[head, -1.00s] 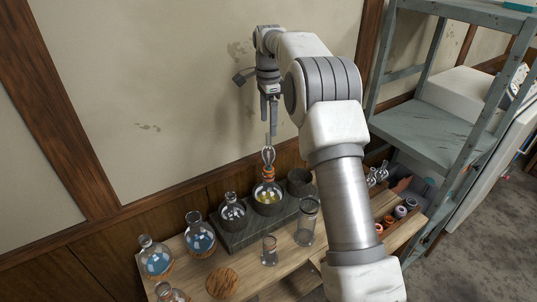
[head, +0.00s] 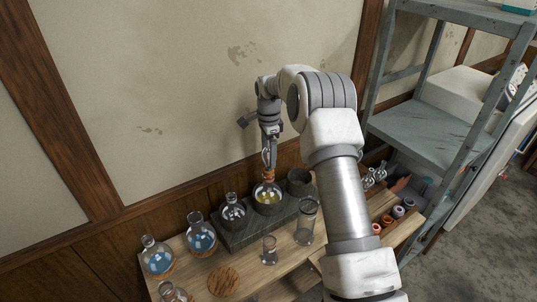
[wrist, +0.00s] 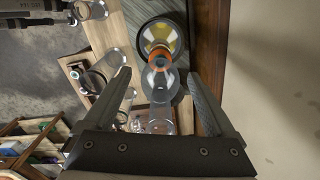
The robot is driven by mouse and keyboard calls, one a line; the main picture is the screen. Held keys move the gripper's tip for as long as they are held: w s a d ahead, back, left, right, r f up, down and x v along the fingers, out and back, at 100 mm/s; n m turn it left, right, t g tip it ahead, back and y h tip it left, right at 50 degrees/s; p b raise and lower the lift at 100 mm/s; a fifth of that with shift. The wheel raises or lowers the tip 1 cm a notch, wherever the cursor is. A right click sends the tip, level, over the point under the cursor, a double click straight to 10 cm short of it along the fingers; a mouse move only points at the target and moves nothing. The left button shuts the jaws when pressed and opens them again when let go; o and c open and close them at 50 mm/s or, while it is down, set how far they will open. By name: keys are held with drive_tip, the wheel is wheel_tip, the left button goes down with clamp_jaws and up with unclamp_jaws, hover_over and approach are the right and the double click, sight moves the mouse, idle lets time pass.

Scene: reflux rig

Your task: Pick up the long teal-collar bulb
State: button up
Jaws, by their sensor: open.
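A clear glass bulb (wrist: 160,82) stands upright above an orange collar (wrist: 159,56) at the neck of a flask of yellow liquid (head: 267,194). My gripper (wrist: 158,74) is open, its two fingers on either side of this glass with gaps visible in the wrist view. In the head view my gripper (head: 269,158) points down just above the flask and partly hides the glass. I cannot make out a teal collar on it. Two clear glass bulbs (head: 368,181) stand at the wooden rack on the right; their collar colours are too small to tell.
The flask sits in a dark stone block (head: 235,238) beside a smaller flask (head: 232,208) and a dark cup (head: 299,182). Glass cylinders (head: 306,222) stand in front. Blue-liquid flasks (head: 201,236) are at left. The wall is close behind; a metal shelf (head: 430,140) stands right.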

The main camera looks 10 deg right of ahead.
drive_tip(key=c, duration=1.2)
drive_tip(key=r+b, duration=0.1)
drive_tip(key=r, duration=0.3)
drive_tip(key=shift+d+r, duration=0.2)
drive_tip(key=d+r+b, duration=0.1)
drive_tip(key=d+r, duration=0.5)
drive_tip(key=d, duration=0.5)
drive_tip(key=shift+d+r, duration=0.15)
drive_tip(key=shift+r, duration=0.2)
drive_tip(key=shift+s, duration=0.1)
